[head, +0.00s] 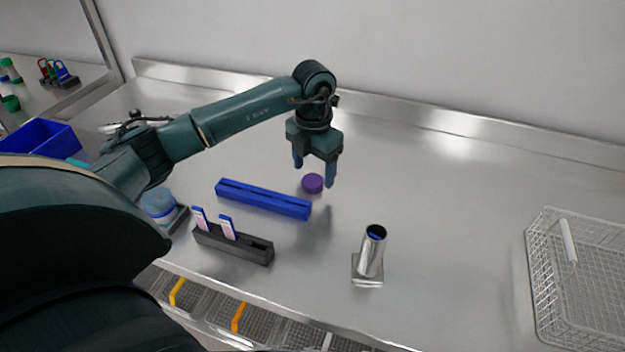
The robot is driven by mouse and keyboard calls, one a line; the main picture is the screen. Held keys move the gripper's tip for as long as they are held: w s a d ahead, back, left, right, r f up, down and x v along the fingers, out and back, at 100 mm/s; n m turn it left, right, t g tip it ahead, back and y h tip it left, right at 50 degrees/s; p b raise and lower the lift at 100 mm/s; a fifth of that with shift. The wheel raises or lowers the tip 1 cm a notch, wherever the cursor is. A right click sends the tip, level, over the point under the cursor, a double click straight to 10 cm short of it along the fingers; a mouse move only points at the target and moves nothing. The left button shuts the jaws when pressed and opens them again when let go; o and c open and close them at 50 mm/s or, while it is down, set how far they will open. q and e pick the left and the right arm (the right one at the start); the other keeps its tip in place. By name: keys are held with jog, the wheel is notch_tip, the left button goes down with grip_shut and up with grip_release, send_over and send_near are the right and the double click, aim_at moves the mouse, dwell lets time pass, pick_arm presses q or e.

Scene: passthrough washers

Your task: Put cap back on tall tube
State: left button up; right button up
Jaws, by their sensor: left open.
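A purple cap (312,183) lies on the steel counter near the right end of the blue bar. My left gripper (314,176) points down above the cap, with its blue fingers spread and nothing between them. It looks apart from the cap, though the exact height is hard to tell. A shiny metal tube (371,252) with a dark open top stands, slightly tilted in the picture, on a small square base closer to the front edge, to the right of the cap. My right gripper is not in view.
A long blue bar (262,199) lies left of the cap. A black holder (232,245) with white-and-blue pieces stands in front of it. A blue-topped jar (159,204) is at left. A wire basket (580,280) stands at right. The counter between tube and basket is clear.

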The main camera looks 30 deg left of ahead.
aim_at(312, 183)
pick_arm(q)
jog(key=shift+a+f, duration=0.1)
jog(key=shift+f, duration=1.35)
jog(key=c, duration=1)
